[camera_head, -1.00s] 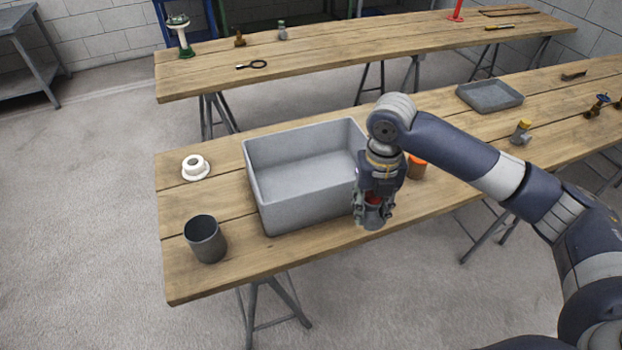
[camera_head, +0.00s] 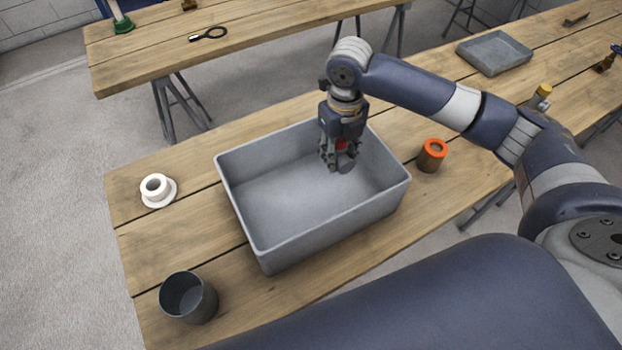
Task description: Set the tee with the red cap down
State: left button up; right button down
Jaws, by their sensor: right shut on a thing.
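My right gripper (camera_head: 338,158) points down, shut on the tee with the red cap (camera_head: 344,165). A bit of red shows between the fingers and a grey body below them; the fingers hide much of it. The gripper and tee are over the back right part of the large grey bin (camera_head: 262,255), within its rim in the picture. I cannot tell whether the tee touches the bin's floor. The rest of the bin looks empty. My left gripper is not in view.
On the same wooden table (camera_head: 225,298) are a white flanged part (camera_head: 158,192) and a dark grey cup (camera_head: 190,300) left of the bin. An orange-topped brown cylinder (camera_head: 431,158) stands right of it. A shallow grey tray (camera_head: 495,54) lies farther back.

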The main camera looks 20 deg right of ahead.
aim_at(339, 168)
jog(key=f, duration=0.2)
jog(key=s+f, duration=0.1)
jog(key=f, duration=0.1)
jog(key=shift+p, duration=0.4)
jog(key=shift+f, duration=0.45)
jog(key=shift+w+f, duration=0.1)
jog(key=shift+f, duration=0.2)
notch_tip(339, 168, down, 3)
jog(key=shift+f+p, duration=0.2)
jog(key=shift+p, duration=0.15)
jog(key=shift+f, duration=0.1)
jog(key=c, duration=1.4)
grip_release()
jog(key=shift+o, duration=1.4)
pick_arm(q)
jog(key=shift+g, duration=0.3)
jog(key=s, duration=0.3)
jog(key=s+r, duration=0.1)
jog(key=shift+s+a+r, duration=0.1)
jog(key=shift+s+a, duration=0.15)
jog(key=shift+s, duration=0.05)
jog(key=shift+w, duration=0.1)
